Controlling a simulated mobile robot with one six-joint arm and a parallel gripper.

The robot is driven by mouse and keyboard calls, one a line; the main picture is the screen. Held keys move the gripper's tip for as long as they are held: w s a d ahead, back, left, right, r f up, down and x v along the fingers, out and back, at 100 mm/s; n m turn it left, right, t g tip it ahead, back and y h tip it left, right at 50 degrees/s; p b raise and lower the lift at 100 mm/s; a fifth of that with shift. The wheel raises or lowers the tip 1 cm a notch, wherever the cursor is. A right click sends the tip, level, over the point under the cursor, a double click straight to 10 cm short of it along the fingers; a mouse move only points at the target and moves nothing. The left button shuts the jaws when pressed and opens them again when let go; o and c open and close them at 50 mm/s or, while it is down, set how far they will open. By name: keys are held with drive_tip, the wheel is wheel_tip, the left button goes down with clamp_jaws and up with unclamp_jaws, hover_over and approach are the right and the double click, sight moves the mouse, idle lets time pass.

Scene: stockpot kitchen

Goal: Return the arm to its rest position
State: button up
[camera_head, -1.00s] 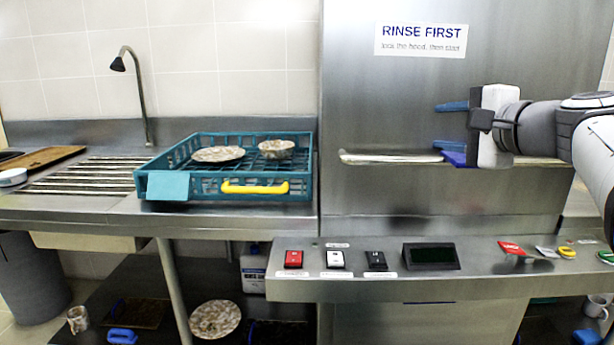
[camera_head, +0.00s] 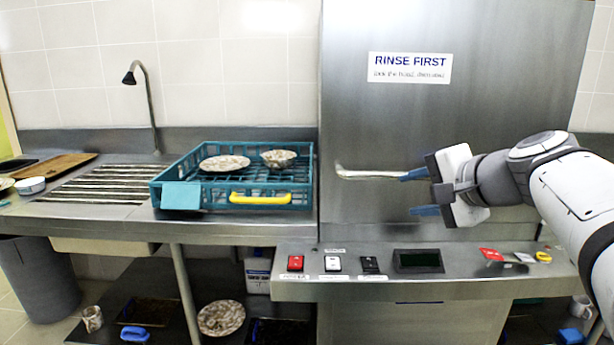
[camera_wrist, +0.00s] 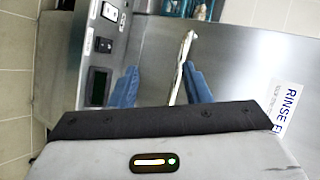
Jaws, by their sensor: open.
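My gripper (camera_head: 412,193) is at the right in the head view, in front of the steel hood (camera_head: 480,110). Its two blue fingers are apart, with nothing between them that it holds. They point left, near the hood's pale bar handle (camera_head: 370,173). In the wrist view the gripper (camera_wrist: 160,88) shows both blue fingers spread, and the handle (camera_wrist: 183,60) appears between or beyond them. I cannot tell how far the handle is from the fingers. Part of the handle is hidden behind the gripper in the head view.
A teal rack (camera_head: 230,180) with dishes and a yellow handle stands on the left counter. Below my gripper, a control ledge (camera_head: 450,285) carries switches, a dark display (camera_head: 418,261) and small tags. A tap (camera_head: 145,100) rises behind the drainboard.

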drive_tip(key=s+a+f+n+g+h+p, duration=0.1)
drive_tip(key=s+f+n+g+h+p, duration=0.1)
drive_tip(key=s+p, duration=0.6)
drive_tip(key=s+a+f+n+g+h+p, duration=0.2)
drive_tip(key=s+f+n+g+h+p, duration=0.1)
drive_tip(key=s+n+g+p, duration=0.3)
drive_tip(key=shift+s+a+f+n+p, duration=0.2)
drive_tip(key=shift+s+f+n+p, duration=0.35)
drive_tip(key=shift+s+n+p, duration=1.05)
drive_tip(key=shift+w+p, duration=0.4)
drive_tip(key=shift+p, duration=0.1)
